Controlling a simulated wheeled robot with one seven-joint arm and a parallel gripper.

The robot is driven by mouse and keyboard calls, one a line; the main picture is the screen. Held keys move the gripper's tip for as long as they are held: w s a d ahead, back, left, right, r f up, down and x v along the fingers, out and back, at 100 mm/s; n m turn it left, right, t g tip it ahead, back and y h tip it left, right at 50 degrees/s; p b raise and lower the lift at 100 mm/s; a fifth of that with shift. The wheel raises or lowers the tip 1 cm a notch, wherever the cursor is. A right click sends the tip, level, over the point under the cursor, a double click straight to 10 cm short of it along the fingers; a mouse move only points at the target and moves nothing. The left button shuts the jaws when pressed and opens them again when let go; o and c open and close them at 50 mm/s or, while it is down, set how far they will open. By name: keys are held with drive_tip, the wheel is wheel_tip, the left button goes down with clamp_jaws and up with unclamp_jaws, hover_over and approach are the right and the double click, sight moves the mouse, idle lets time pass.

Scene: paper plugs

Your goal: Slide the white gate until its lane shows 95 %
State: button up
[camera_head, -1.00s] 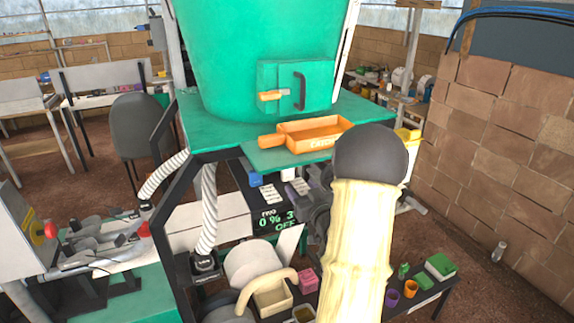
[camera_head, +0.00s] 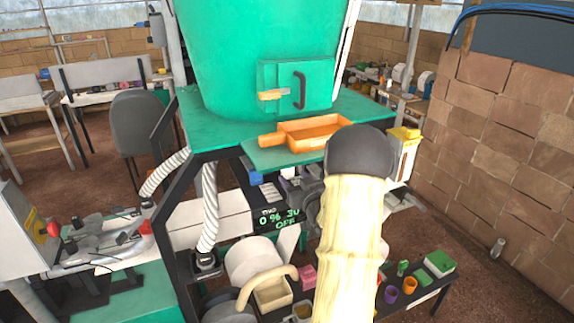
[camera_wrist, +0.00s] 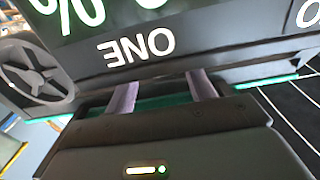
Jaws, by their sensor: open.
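In the wrist view the panel (camera_wrist: 140,46) shows upside down, with ONE and a % sign. My gripper (camera_wrist: 164,92) has two lilac-grey fingers apart with nothing clearly between them, just below the panel's edge. In the head view my gripper (camera_head: 296,186) is beside the panel, partly behind my arm. A pale piece (camera_head: 272,191) is above the digits; I cannot tell whether it is the white gate. No other gate can be made out.
An orange tray (camera_head: 313,134) sits on the green ledge above. A dark handwheel (camera_wrist: 38,82) is left of my fingers in the wrist view. A low table with small coloured containers (camera_head: 410,285) stands at the lower right. A white hose (camera_head: 209,210) hangs at left.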

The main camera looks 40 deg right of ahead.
sight(289, 172)
drive_tip(key=shift+b+x, duration=0.35)
drive_tip(key=shift+x, duration=1.4)
drive_tip(key=c, duration=0.8)
drive_tip(key=shift+c, duration=0.2)
